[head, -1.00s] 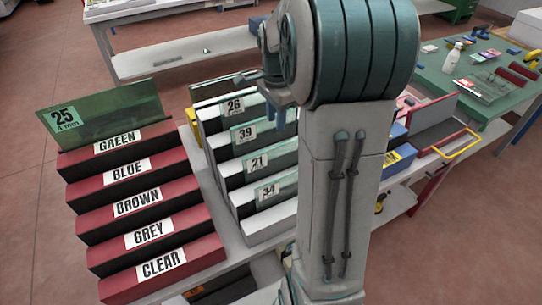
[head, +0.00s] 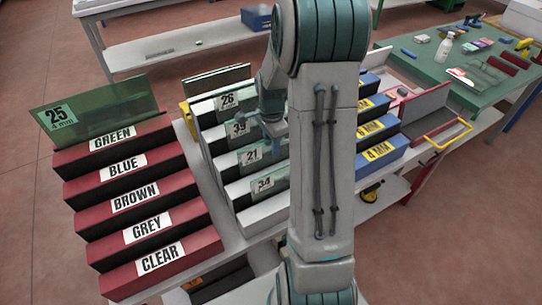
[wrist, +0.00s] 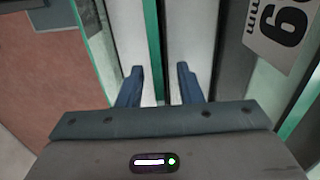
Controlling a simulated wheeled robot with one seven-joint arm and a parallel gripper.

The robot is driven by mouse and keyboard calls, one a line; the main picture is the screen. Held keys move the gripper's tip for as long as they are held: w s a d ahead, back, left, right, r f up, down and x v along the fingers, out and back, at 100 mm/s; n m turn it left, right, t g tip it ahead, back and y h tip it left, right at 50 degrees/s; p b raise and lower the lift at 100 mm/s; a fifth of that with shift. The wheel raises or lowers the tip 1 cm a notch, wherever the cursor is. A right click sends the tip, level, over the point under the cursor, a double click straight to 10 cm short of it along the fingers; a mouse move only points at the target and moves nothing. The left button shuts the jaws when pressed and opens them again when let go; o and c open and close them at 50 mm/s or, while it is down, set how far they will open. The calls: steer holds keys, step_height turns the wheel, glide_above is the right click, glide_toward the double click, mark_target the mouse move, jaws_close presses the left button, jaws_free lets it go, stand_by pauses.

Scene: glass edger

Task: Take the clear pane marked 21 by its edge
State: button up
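The clear pane marked 21 (head: 252,157) stands upright in a slot of the white rack, between the panes marked 39 (head: 239,128) and 34 (head: 266,184). My gripper (head: 274,142) is over the rack, close to the right part of pane 21's top edge; my arm hides what lies beyond. In the wrist view my gripper (wrist: 161,86) is open, its two blue fingers apart. A thin green pane edge (wrist: 150,22) runs toward the gap between them; its number is not visible. I cannot tell whether the fingers touch glass.
Pane 26 (head: 228,100) stands farther back in the rack. Left are red stepped slots (head: 136,225) labelled by colour, with green pane 25 (head: 95,112) in the rearmost. Blue blocks (head: 384,150) are right of my arm. A green table (head: 455,85) with tools stands back right.

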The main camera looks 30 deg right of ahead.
steer(key=shift+f, duration=0.6)
jaws_close()
steer(key=shift+r, duration=0.1)
steer(key=shift+r, duration=0.1)
